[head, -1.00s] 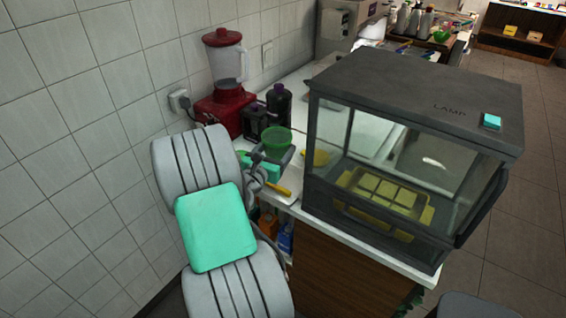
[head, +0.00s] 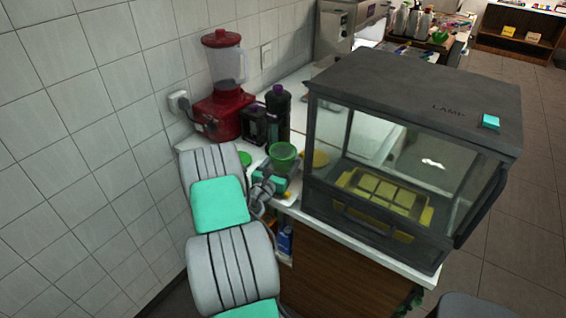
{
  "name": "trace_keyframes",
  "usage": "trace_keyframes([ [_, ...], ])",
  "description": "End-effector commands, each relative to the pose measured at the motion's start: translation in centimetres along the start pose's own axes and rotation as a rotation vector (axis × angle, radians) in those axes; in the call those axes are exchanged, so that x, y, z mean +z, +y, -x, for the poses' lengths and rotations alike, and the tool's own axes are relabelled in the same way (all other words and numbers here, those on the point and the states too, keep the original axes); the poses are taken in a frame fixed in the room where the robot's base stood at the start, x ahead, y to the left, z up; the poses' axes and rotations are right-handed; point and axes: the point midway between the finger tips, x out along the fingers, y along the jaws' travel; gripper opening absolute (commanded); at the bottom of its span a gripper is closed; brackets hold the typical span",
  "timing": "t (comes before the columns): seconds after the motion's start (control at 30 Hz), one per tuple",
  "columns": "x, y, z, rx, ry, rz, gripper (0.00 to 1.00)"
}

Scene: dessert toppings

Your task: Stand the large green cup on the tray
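The large green cup (head: 284,157) is upright at the front of the near counter, just in front of the dark bottle. My gripper (head: 281,171) is right at the cup's lower part, with its teal and grey hand to the lower left. It appears shut on the cup, though the fingertips are too small and partly hidden to see clearly. I cannot tell whether the cup's base touches anything.
A glass display case (head: 410,150) fills the counter's right side. A red blender (head: 218,115), a dark bottle (head: 277,112) and a small black appliance (head: 253,125) stand behind the cup. A smaller green item (head: 244,159) and a yellow round item (head: 316,158) lie either side. Tiled wall at left.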

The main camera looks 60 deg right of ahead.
Motion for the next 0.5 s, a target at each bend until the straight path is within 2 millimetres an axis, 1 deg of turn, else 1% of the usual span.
trace_keyframes([
  [0.03, 0.06, 0.0, 0.0, 0.0, 0.0, 0.0, 0.79],
  [0.2, 0.06, 0.0, 0.01, 0.0, 0.0, 0.0, 0.93],
  [0.23, 0.07, 0.0, 0.01, 0.0, 0.0, 0.0, 0.94],
  [0.43, 0.1, 0.0, 0.01, 0.0, 0.0, 0.0, 0.94],
  [0.5, 0.5, 0.0, 0.03, 0.0, 0.0, 0.0, 0.94],
])
